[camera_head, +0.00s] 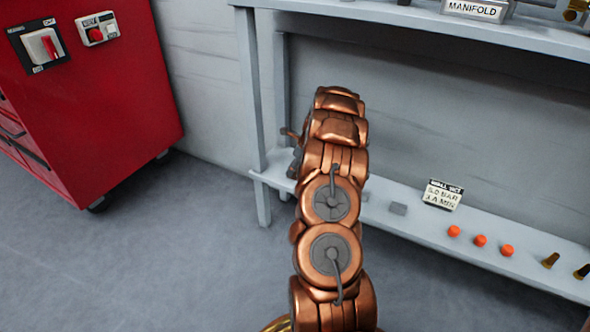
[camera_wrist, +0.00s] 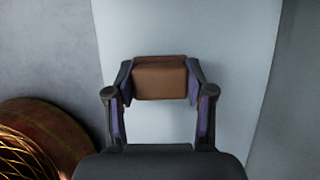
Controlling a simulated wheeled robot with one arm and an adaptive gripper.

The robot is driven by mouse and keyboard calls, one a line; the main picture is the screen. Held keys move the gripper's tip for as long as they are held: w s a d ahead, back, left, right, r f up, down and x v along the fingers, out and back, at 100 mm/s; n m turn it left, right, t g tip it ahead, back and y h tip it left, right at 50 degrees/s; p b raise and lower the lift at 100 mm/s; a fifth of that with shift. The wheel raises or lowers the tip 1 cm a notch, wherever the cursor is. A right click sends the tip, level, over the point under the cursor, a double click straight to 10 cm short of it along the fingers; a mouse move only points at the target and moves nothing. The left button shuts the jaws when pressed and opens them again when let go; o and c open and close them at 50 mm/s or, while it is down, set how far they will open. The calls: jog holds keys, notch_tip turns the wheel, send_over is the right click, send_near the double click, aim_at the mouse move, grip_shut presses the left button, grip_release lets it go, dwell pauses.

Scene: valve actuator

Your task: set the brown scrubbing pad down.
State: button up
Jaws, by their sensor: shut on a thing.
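The brown scrubbing pad (camera_wrist: 160,82) is a small block held between the two fingers of my gripper (camera_wrist: 159,90) in the wrist view. My gripper is shut on it from both sides. A pale grey shelf surface (camera_wrist: 135,28) lies behind the pad in that view. I cannot tell whether the pad touches it or hangs above it. In the head view my copper arm reaches to the left end of the lower shelf (camera_head: 400,222) and hides the pad and most of the gripper.
An upper shelf (camera_head: 420,25) hangs above, with a leg (camera_head: 256,140) at left. A red cabinet (camera_head: 110,110) stands left.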

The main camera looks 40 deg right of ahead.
jog(key=shift+r, duration=0.1)
jog(key=o, duration=1.1)
